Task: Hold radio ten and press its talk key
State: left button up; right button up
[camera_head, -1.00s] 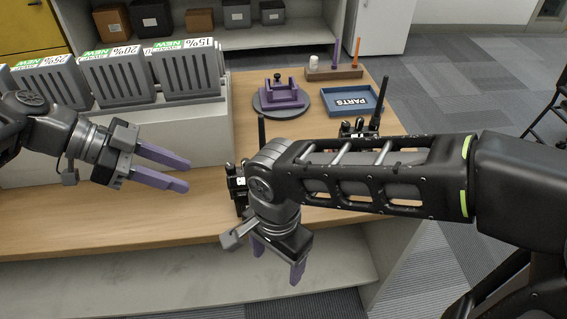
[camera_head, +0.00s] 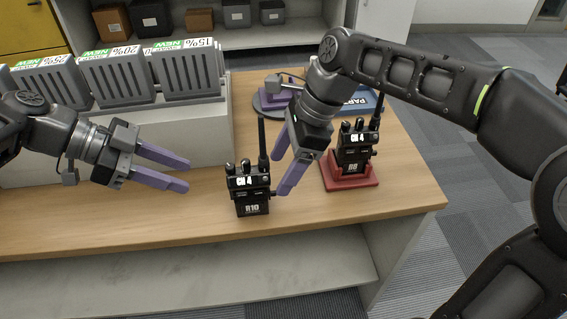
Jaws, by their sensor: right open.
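Radio ten (camera_head: 249,196) is a black handheld radio marked R10 with a CH 4 display and a tall antenna. It stands upright on the wooden table near the front edge. My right gripper (camera_head: 281,172) points down just right of it, its purple fingers beside the radio's right side; I cannot tell if they touch it. My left gripper (camera_head: 188,174) is open and empty, left of the radio and apart from it, fingers pointing right. The talk key cannot be made out.
A second radio (camera_head: 354,150) stands on a red base (camera_head: 352,184) to the right. A blue PARTS tray (camera_head: 366,104) and a purple fixture lie partly hidden behind my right arm. Grey slotted units (camera_head: 187,75) stand at back left. The front left tabletop is clear.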

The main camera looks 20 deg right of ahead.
jog(key=shift+x, duration=3.85)
jog(key=shift+c, duration=0.3)
grip_shut()
pick_arm(q)
jog(key=shift+c, duration=0.4)
grip_shut()
